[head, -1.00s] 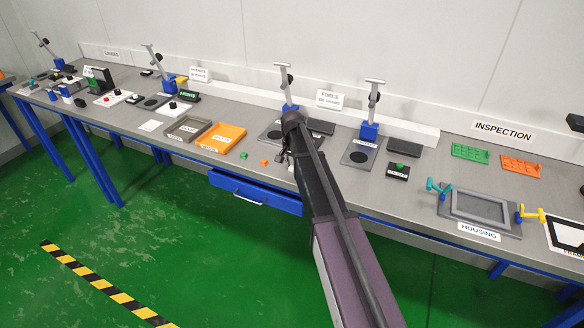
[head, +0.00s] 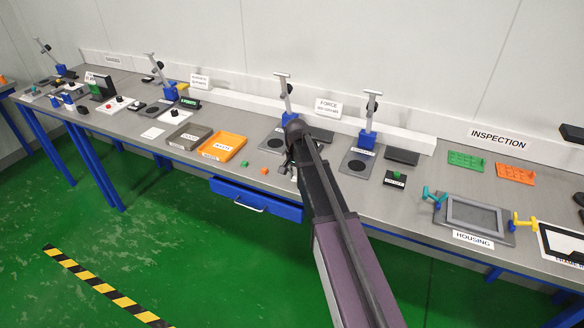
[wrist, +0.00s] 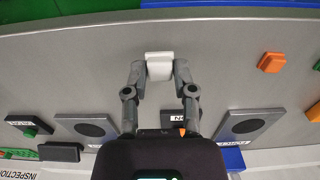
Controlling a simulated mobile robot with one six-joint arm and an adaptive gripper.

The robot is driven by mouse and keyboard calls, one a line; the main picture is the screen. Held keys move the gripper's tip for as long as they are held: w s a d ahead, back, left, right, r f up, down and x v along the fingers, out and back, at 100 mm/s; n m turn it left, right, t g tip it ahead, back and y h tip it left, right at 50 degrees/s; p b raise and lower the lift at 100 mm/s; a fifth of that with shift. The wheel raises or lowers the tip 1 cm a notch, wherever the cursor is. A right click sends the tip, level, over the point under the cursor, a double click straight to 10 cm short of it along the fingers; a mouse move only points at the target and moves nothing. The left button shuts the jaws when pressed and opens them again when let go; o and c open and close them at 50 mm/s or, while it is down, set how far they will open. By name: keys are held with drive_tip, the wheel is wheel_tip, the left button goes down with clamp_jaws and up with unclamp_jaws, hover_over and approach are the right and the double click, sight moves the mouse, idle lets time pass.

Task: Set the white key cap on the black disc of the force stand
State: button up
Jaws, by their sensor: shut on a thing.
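The white key cap (wrist: 159,66) is between the fingertips of my gripper (wrist: 159,72) in the wrist view, and the gripper is shut on it. It is over the grey bench near its front edge; any gap below it is hard to judge. Two stands have grey plates with black discs. One disc (wrist: 248,126) is at the right in the wrist view, also partly seen in the head view (head: 275,142). The other disc (wrist: 90,127) is at the left, also in the head view (head: 357,165). In the head view my arm hides the key cap.
A FORCE sign (head: 327,107) stands behind, between the two blue-based posts. A small orange block (wrist: 270,62) and a green block lie on the bench beside the gripper. An orange tray (head: 221,147) is to the left. A blue drawer (head: 255,199) hangs below the bench, slightly open.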

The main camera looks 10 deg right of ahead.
drive_tip(key=s+r, duration=0.1)
drive_tip(key=s, duration=0.9)
drive_tip(key=shift+s+d+p, duration=0.25)
drive_tip(key=shift+d+p, duration=0.15)
drive_tip(key=shift+w+a, duration=0.1)
